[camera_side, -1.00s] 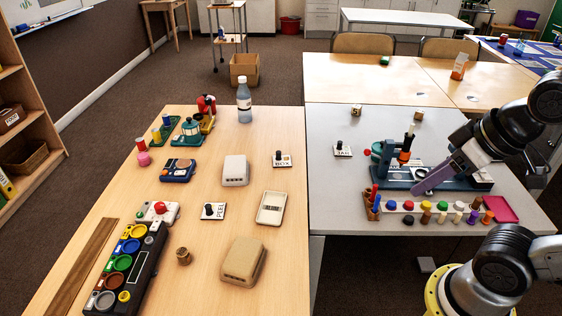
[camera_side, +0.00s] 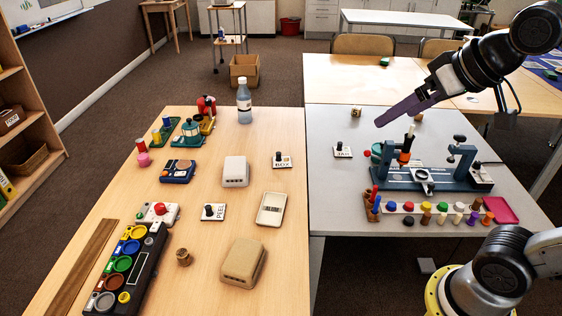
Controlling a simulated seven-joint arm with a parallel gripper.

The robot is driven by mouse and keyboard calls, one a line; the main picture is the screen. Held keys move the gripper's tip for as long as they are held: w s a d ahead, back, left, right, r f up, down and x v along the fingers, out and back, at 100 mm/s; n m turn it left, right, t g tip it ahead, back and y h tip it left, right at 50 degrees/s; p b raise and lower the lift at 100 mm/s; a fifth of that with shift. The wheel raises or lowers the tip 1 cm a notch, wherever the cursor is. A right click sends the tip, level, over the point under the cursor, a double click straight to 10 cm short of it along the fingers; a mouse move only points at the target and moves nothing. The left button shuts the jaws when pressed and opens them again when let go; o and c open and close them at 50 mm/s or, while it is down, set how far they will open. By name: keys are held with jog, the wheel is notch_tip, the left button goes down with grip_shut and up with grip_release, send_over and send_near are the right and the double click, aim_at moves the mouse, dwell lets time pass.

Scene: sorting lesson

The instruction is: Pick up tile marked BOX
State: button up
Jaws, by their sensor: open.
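The tile marked BOX (camera_side: 282,163) lies flat on the wooden table, a white square with a dark upright knob. My gripper (camera_side: 380,122) is raised above the grey table, to the right of the BOX tile and well apart from it. Its purple fingers point down and left, and nothing shows between them. The gap between the fingers is hard to see from this side. A similar tile marked JAR (camera_side: 343,152) lies on the grey table below and left of the fingertips. Another knobbed tile (camera_side: 213,212) lies on the wooden table; its lettering is hard to read.
A white block (camera_side: 236,171) and a cream device (camera_side: 271,208) sit near the BOX tile. A blue fixture with posts (camera_side: 430,180) stands under my arm. A bottle (camera_side: 244,104) stands at the wooden table's far edge. The wood around the BOX tile is clear.

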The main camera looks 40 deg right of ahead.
jog(key=w+d+r+m, duration=0.1)
jog(key=w+r, duration=0.3)
jog(key=w, duration=0.3)
jog(key=m+g+h, duration=0.2)
jog(key=m+g, duration=0.1)
jog(key=g, duration=0.1)
send_over(281, 159)
jog(key=s, duration=0.2)
jog(key=f, duration=4)
jog(key=shift+s+a+f, duration=0.15)
jog(key=shift+a+f, duration=0.2)
jog(key=shift+f, duration=0.05)
jog(key=shift+x, duration=2.85)
jog(key=shift+a, duration=0.1)
jog(key=c, duration=1)
